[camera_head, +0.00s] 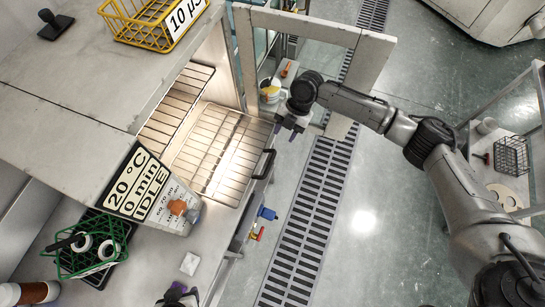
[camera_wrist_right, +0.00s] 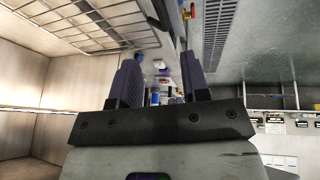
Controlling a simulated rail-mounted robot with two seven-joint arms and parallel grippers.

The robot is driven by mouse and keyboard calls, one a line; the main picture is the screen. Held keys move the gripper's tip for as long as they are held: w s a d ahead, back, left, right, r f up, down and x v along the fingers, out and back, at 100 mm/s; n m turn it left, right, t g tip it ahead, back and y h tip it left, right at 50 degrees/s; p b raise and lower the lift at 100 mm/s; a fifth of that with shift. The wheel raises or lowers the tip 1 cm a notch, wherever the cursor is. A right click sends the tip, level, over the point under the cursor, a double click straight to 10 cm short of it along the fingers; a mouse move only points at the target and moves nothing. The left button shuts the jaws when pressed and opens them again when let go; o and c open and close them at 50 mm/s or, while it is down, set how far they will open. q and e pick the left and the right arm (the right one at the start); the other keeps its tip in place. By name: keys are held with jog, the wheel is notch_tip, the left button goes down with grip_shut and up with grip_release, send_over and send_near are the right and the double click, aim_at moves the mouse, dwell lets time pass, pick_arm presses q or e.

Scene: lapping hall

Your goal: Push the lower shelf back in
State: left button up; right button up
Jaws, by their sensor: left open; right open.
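The lower shelf (camera_head: 222,150) is a wire rack pulled partly out of the lit oven chamber, with a dark handle (camera_head: 264,164) on its front edge. The upper wire shelf (camera_head: 176,98) sits further inside. My right gripper (camera_head: 287,129) is open and empty, just beyond the front right corner of the lower shelf, apart from the handle as far as I can tell. In the right wrist view its two purple-padded fingers (camera_wrist_right: 160,80) are spread, with a wire shelf (camera_wrist_right: 85,22) at upper left. My left gripper (camera_head: 178,293) is open at the bottom edge, partly cut off.
The open oven door (camera_head: 318,30) stands beside my right forearm. A yellow basket (camera_head: 150,22) is on top of the oven. A display panel (camera_head: 140,182) with an orange knob and a green basket (camera_head: 88,245) are near the front. The floor right of the grate (camera_head: 305,215) is clear.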

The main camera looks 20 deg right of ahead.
aim_at(271, 161)
jog(key=shift+n, duration=0.7)
jog(key=x, duration=1.3)
jog(key=shift+f+p, duration=0.3)
jog(key=shift+p, duration=0.1)
grip_shut()
